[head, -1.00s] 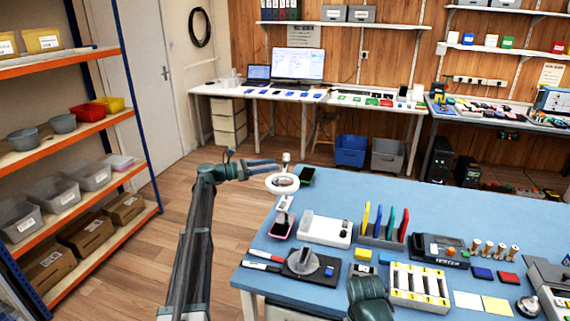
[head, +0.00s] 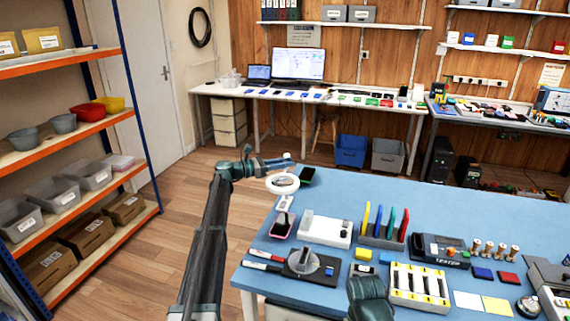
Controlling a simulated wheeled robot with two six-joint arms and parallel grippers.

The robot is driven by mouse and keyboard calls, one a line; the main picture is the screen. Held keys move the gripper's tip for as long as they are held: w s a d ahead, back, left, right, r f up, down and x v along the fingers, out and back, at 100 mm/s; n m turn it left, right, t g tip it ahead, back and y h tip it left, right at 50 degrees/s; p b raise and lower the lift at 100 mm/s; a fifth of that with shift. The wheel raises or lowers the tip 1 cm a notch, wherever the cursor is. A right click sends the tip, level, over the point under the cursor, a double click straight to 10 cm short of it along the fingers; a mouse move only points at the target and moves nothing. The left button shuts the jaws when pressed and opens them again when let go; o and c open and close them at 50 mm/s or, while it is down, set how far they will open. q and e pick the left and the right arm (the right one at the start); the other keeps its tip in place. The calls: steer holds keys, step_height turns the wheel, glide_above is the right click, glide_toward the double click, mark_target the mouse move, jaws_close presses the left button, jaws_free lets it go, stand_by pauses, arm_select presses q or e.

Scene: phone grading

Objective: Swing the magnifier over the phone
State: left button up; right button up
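The magnifier (head: 282,184) is a white ring with a short upright handle (head: 287,156) at the back left of the blue table. A phone with a dark screen and pink rim (head: 281,226) lies in front of the ring, nearer me.
A white box (head: 326,230), a rack of coloured cards (head: 383,235), a round grey stand (head: 304,261) and a tester (head: 440,249) crowd the table's front. Two pens lie at its left edge. The table's back right is clear. Orange shelves (head: 75,130) stand at left.

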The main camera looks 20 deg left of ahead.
arm_select(q)
jaws_close()
stand_by(1.0)
